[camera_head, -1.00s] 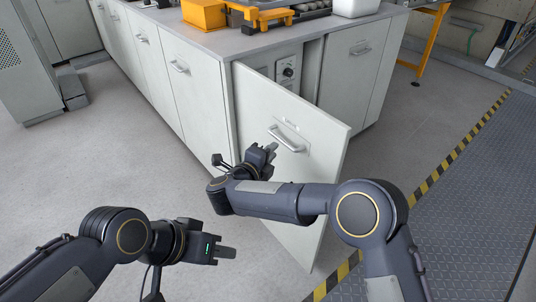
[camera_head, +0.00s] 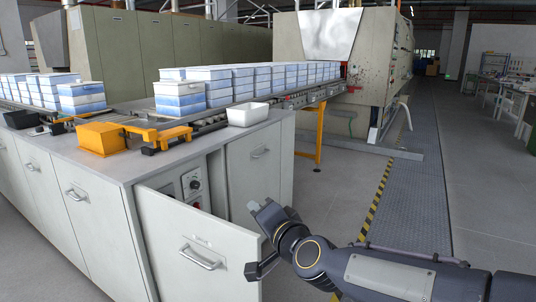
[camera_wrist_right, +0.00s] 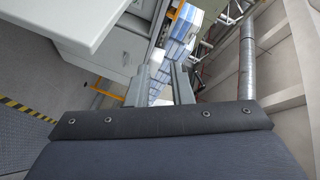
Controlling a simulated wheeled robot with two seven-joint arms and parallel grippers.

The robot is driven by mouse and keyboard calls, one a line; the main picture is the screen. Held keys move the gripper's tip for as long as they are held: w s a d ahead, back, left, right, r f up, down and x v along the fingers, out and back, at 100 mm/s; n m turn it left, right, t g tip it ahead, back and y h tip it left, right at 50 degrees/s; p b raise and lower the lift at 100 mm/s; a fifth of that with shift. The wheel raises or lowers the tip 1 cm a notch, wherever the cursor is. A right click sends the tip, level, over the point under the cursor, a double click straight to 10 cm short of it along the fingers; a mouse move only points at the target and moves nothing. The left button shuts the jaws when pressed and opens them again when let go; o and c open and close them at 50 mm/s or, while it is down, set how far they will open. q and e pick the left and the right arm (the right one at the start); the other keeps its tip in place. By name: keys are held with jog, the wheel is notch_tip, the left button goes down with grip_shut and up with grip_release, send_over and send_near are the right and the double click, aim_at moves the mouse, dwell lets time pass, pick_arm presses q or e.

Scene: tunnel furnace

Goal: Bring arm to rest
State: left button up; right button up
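My right gripper (camera_head: 256,208) is raised beside the top right corner of the open cabinet door (camera_head: 185,232), apart from the door's handle (camera_head: 199,258). In the right wrist view its two fingers (camera_wrist_right: 159,82) stand apart with nothing between them. The edge of a light panel (camera_wrist_right: 85,22), probably the door, shows at the upper left of that view. My left arm and gripper are in neither current view.
The door hangs open from the grey cabinet (camera_head: 110,172), showing a control panel (camera_head: 192,182). On top are an orange box (camera_head: 100,138) and a white bin (camera_head: 247,114). Blue-and-white boxes (camera_head: 180,98) line the conveyor. The floor at right (camera_head: 490,200) is clear.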

jog(key=s+d+f+n+g+h, duration=0.1)
jog(key=s+d+f+n+g, duration=0.35)
jog(key=s+d, duration=0.8)
jog(key=s+d+f+g+h, duration=0.1)
jog(key=s+d+f, duration=0.25)
jog(key=s, duration=0.25)
jog(key=s+d+f+n+g+h, duration=0.1)
jog(key=s+d+f+g, duration=0.15)
jog(key=s+f, duration=0.35)
jog(key=s+d+f+g+h, duration=0.1)
jog(key=s+d+f, duration=0.3)
jog(key=s, duration=0.3)
notch_tip(320, 180, up, 23)
jog(key=p, duration=2.2)
jog(key=shift+w+r+p, duration=0.15)
jog(key=shift+w+p, duration=0.1)
jog(key=shift+p, duration=0.1)
